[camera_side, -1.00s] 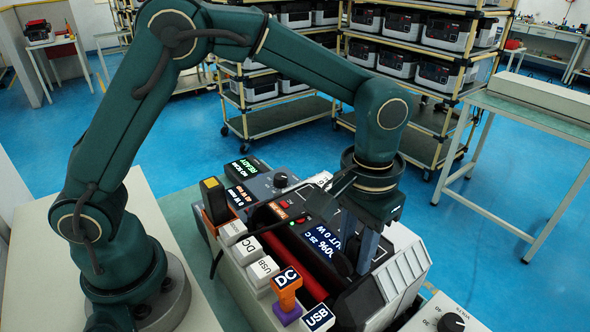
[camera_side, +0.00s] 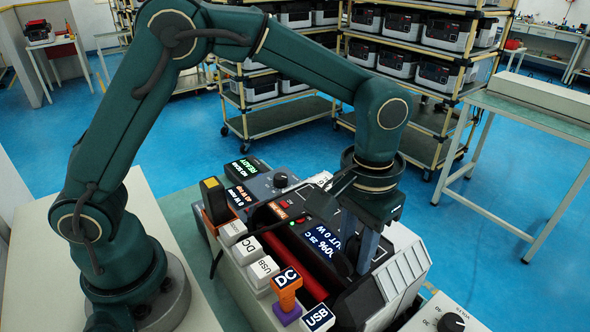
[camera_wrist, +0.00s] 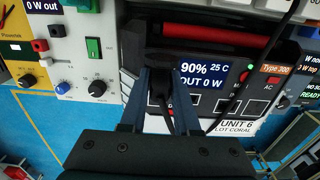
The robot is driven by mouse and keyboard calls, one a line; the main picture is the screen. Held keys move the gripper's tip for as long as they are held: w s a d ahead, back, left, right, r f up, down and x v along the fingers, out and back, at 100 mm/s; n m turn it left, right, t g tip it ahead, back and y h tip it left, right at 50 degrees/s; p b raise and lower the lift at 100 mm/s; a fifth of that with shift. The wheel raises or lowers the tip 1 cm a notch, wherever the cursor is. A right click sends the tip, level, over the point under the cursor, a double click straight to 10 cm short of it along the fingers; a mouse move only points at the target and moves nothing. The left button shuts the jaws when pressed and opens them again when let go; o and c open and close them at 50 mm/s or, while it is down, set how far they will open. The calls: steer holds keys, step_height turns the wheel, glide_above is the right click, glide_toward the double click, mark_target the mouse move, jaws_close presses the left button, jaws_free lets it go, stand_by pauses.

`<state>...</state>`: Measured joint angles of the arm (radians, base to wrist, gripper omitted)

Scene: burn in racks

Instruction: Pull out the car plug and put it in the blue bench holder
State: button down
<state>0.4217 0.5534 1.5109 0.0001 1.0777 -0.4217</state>
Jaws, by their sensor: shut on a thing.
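My gripper (camera_side: 366,262) is over the front of a power unit (camera_side: 405,275) in the side view. In the wrist view its two blue-grey fingers (camera_wrist: 160,82) are closed on the black car plug (camera_wrist: 160,90). The plug is at the unit's front panel, just left of and below the display reading 90%; a dark cable hangs from it. How deep it sits in its socket is hidden by the fingers.
A red handle bar (camera_side: 300,262) crosses the unit. An orange DC-labelled piece (camera_side: 286,288), white labelled blocks (camera_side: 248,250) and a black-yellow piece (camera_side: 213,195) stand along its left side. A knobbed instrument (camera_wrist: 75,65) is left in the wrist view. A dark cable crosses the unit's top.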

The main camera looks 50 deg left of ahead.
steer(key=shift+d+r, duration=0.1)
steer(key=shift+r, duration=0.7)
stand_by(0.9)
steer(key=shift+r, duration=2.1)
steer(key=shift+r, duration=0.1)
